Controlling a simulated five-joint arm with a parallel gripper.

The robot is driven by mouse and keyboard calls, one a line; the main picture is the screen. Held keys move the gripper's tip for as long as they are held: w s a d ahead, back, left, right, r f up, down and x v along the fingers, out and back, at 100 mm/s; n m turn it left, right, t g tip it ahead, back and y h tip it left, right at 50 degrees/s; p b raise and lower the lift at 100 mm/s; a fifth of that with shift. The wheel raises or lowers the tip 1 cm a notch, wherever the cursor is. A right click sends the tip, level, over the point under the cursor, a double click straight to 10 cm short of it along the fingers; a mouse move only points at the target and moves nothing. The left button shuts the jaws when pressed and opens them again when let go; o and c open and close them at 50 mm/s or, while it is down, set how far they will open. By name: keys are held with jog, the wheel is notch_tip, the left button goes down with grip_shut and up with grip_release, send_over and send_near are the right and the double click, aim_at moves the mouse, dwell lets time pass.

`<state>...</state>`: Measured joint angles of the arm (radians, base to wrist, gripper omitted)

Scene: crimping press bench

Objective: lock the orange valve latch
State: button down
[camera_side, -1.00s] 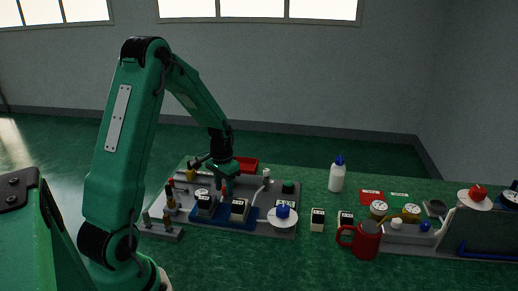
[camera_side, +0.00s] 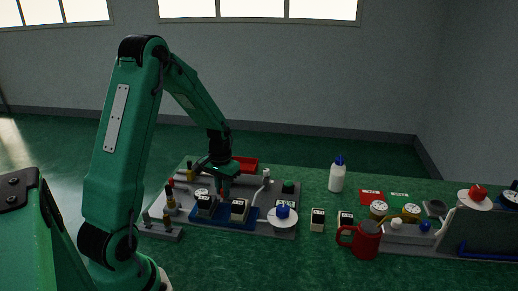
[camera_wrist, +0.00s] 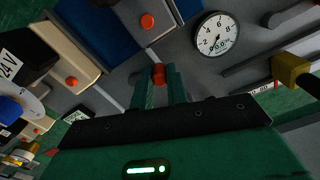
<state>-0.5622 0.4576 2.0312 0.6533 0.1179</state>
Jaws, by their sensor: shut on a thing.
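My gripper (camera_wrist: 160,83) is shut on a small orange-red piece (camera_wrist: 158,72), which looks like the orange valve latch; the fingers cover most of it. In the side view my gripper (camera_side: 225,190) points down at the back middle of the grey press board (camera_side: 262,232). A small orange spot (camera_side: 221,190) shows beside the fingertips there. The latch's exact angle cannot be told.
A white dial gauge (camera_wrist: 216,35) sits close right of the fingers, with a yellow block (camera_wrist: 290,70) farther right. Blocks with orange buttons (camera_wrist: 72,81) lie to the left. A red tray (camera_side: 246,164) stands behind; a red mug (camera_side: 366,240) is off right.

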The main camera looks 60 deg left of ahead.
jog(key=shift+n, duration=0.3)
jog(key=c, duration=1.4)
grip_release()
jog(key=shift+r, duration=0.1)
jog(key=shift+r, duration=3.8)
jog(key=shift+d+r, duration=0.1)
jog(key=shift+d, duration=0.05)
